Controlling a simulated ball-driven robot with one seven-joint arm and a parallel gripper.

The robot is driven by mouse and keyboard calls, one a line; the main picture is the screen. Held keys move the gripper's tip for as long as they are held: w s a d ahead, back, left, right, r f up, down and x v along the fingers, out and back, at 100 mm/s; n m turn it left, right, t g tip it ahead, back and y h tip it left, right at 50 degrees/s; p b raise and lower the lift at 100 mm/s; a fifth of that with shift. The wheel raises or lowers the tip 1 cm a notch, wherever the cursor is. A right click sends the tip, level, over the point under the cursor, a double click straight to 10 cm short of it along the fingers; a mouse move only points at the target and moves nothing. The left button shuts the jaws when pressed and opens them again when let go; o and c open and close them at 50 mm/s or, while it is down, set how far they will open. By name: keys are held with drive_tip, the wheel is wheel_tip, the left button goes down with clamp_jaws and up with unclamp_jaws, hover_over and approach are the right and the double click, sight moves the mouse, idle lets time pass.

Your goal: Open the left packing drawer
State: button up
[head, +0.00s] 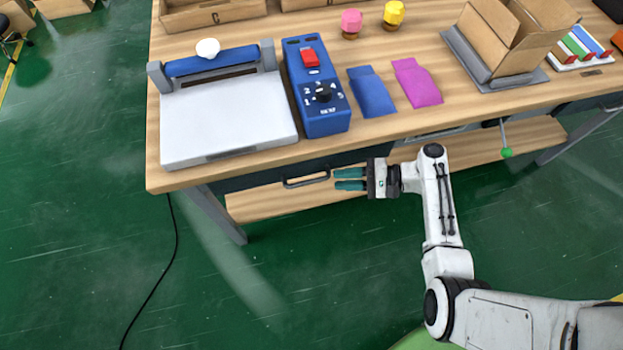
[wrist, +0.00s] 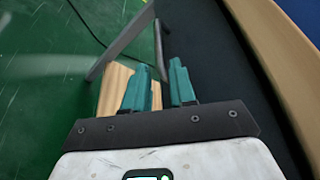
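The left packing drawer (head: 250,181) is a dark front under the left part of the table, and it looks closed. Its dark bar handle (head: 306,181) faces the front. My gripper (head: 350,179) is just right of the handle, with its teal fingers pointing left toward it. The fingers are apart with nothing between them. In the wrist view, my gripper (wrist: 161,75) shows a gap between the fingertips, and the handle (wrist: 161,50) lies just beyond them. The dark drawer front (wrist: 215,60) runs along the right of the fingers there.
The wooden table (head: 410,130) carries a white-and-blue sealer (head: 225,120), a blue control box (head: 318,95), pouches and an open carton (head: 510,45). A lower wooden shelf (head: 275,203) and a grey table leg (head: 217,212) are below the drawer. A green-tipped lever (head: 506,153) hangs right. Green floor is clear in front.

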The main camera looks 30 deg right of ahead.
sight(319, 181)
drive_tip(key=x, duration=0.8)
drive_tip(key=shift+w+a+f, duration=0.1)
drive_tip(key=shift+w+a, duration=0.05)
drive_tip(key=shift+a, duration=0.15)
clamp_jaws()
